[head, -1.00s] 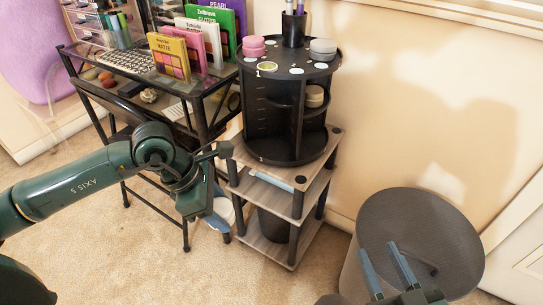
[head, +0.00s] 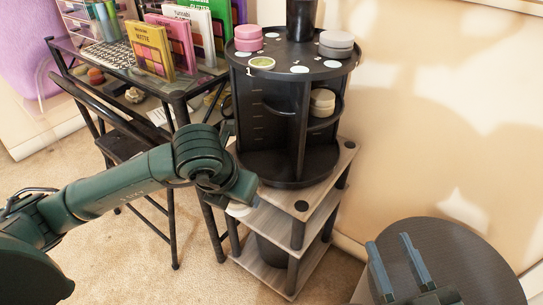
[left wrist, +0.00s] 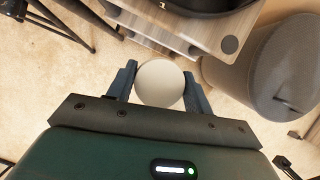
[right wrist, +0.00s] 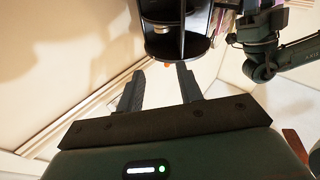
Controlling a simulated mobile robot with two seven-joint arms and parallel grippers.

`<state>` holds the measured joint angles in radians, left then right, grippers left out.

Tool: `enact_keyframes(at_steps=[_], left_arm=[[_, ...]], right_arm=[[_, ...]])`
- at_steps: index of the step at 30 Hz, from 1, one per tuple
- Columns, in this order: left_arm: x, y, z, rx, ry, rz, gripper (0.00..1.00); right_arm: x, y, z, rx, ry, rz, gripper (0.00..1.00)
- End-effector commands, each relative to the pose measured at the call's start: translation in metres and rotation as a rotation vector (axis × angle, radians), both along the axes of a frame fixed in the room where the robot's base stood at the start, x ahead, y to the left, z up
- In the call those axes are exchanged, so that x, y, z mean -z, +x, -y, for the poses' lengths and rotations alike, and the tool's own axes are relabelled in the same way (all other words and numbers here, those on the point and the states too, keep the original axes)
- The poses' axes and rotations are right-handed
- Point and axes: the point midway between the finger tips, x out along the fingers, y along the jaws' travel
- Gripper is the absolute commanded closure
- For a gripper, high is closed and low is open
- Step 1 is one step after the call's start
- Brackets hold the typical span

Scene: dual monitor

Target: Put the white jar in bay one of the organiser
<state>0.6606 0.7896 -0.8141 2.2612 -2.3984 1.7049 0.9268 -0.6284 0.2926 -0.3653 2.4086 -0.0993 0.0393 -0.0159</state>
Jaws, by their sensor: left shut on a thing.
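The white jar (left wrist: 160,83) sits between the fingers of my left gripper (left wrist: 160,80), which is shut on it. In the head view, my left gripper (head: 242,198) is in front of the lower left of the black round organiser (head: 290,172), below its top. Only a pale sliver of the jar (head: 237,210) shows there, under the gripper. The organiser's top has several white spots and one green-ringed spot (head: 262,63) beside a "1" mark. My right gripper (head: 393,268) is open and empty, low at the right; its parted fingers show in the right wrist view (right wrist: 160,70).
A pink jar (head: 248,40), a grey jar (head: 336,42) and a black cup (head: 300,20) stand on the organiser's top. Cream jars (head: 322,101) sit on its inner shelf. It stands on a wooden shelf unit (head: 325,185). A grey bin (head: 465,262) is at the right.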

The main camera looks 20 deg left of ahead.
Motion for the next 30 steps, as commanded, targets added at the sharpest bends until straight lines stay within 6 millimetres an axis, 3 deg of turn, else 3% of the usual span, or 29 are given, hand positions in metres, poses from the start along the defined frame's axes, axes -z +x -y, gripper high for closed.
enact_keyframes(at_steps=[6, 12, 19, 24, 30], left_arm=[[0.002, 0.061, 0.008, -0.002, -0.004, 0.004, 0.72], [0.001, 0.103, 0.014, 0.001, -0.002, 0.001, 0.72], [0.001, 0.121, 0.015, 0.002, -0.002, 0.001, 0.72], [0.002, 0.146, 0.019, 0.002, -0.002, 0.001, 0.72], [0.016, 0.149, 0.019, 0.004, -0.001, 0.000, 0.72]], right_arm=[[0.004, 0.000, -0.002, -0.013, 0.028, 0.000, 0.64], [0.003, 0.000, -0.003, -0.025, 0.056, 0.002, 0.64], [0.004, 0.000, -0.004, -0.029, 0.065, -0.001, 0.64], [0.007, 0.001, -0.004, -0.032, 0.072, 0.009, 0.64], [-0.017, 0.006, -0.003, -0.047, 0.064, 0.138, 0.64]])
